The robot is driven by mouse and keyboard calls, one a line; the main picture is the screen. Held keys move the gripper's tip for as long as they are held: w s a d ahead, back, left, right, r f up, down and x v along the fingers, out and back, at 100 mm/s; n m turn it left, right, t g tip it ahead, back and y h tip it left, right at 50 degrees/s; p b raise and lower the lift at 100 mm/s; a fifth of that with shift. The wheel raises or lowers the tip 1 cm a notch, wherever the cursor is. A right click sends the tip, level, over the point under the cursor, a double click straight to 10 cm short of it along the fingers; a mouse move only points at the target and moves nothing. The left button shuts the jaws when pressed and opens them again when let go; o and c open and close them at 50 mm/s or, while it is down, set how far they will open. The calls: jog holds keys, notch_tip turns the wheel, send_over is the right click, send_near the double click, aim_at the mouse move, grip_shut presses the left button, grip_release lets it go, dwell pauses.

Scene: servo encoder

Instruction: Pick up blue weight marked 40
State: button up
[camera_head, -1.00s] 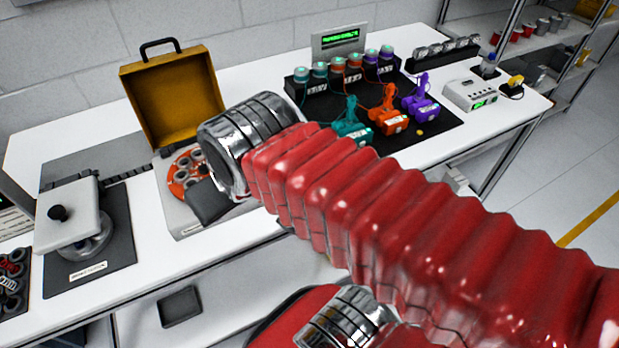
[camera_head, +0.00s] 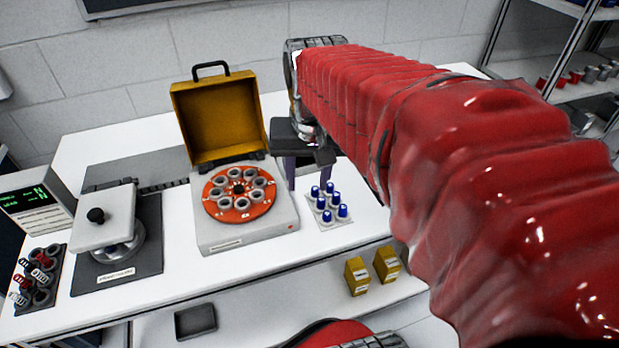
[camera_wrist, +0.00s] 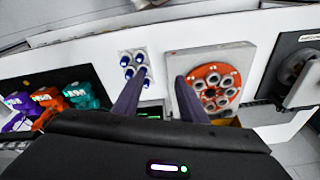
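Several blue-capped weights (camera_head: 327,203) stand upright on a small white tray (camera_head: 318,220) on the bench. In the wrist view the fingers (camera_wrist: 160,82) are spread between the tray and the orange disc.
An orange carousel (camera_head: 240,195) with grey cups and an open yellow case (camera_head: 218,118) sit left of the tray. A lidded balance (camera_head: 115,240) and a dark rack (camera_head: 40,275) are farther left. Teal, orange and purple devices (camera_wrist: 50,97) show in the wrist view.

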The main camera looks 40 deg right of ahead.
jog(key=d+f+m+g, duration=0.1)
jog(key=d+m, duration=0.3)
jog(key=d, duration=0.6)
jog(key=shift+f+g+y, duration=0.35)
jog(key=shift+g+y, duration=0.05)
jog(key=shift+g, duration=0.1)
send_over(343, 207)
jog(key=f, duration=0.8)
jog(key=shift+a+f, duration=0.2)
jog(key=shift+f, duration=0.1)
jog(key=shift+f, duration=0.1)
jog(key=shift+d+f, duration=0.15)
jog(key=shift+f, duration=1.1)
jog(key=shift+d+f, duration=0.1)
jog(key=shift+f, duration=1.15)
jog(key=shift+c, duration=0.5)
grip_shut()
